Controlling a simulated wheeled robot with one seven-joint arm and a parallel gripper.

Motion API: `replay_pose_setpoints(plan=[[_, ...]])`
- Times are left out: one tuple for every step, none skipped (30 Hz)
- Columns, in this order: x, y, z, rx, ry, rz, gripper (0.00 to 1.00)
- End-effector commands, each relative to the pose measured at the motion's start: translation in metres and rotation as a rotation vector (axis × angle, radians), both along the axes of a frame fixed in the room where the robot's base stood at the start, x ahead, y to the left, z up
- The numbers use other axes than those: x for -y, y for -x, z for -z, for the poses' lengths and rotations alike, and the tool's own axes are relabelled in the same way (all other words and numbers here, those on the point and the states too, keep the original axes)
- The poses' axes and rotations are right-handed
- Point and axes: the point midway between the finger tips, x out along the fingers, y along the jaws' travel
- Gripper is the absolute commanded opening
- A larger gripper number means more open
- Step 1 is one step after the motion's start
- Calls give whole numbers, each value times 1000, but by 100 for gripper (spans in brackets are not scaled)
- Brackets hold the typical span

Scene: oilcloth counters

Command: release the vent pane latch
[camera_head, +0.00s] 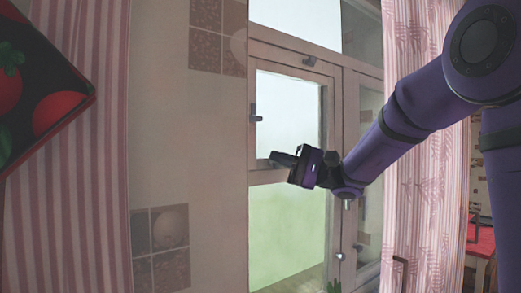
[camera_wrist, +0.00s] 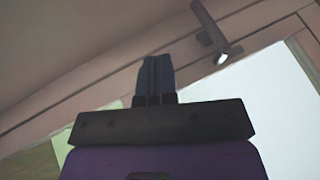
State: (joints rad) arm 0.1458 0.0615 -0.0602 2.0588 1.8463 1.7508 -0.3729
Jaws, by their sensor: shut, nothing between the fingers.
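The vent pane (camera_head: 290,112) is a framed upper pane in the window. A small dark latch (camera_head: 256,113) sits on the left side of its frame; in the wrist view a grey lever-like latch (camera_wrist: 213,30) shows on the frame at upper right. My gripper (camera_head: 275,158) is in front of the lower left of the vent pane, below the latch and apart from it. In the wrist view my fingers (camera_wrist: 156,62) are shut together, empty, pointing at the frame. The latch lies to the right of the fingertips there.
Another dark fitting (camera_head: 309,61) is on the frame above the pane. A lower pane (camera_head: 288,230) is beneath. Pink curtains hang at left (camera_head: 95,215) and right (camera_head: 405,215). A tomato picture (camera_head: 40,85) is at far left.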

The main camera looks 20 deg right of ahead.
Motion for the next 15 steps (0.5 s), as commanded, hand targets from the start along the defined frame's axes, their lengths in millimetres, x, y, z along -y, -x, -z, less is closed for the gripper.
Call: replay_pose_setpoints(plan=[[7,1,3,-1,-1,2,0],[10,2,4,-1,-1,2,0],[14,3,6,0,0,2,0],[16,3,7,0,0,2,0],[18,4,8,1,0,1,0],[20,4,8,1,0,0,0],[22,5,9,1,0,0,0],[23,5,9,2,0,1,0],[23,5,10,2,0,0,0],[24,5,10,2,0,0,0],[24,5,10,2,0,0,0],[24,5,10,2,0,0,0],[24,5,10,1,0,-1,0],[24,5,10,1,0,-1,0],[24,5,10,1,0,-1,0]])
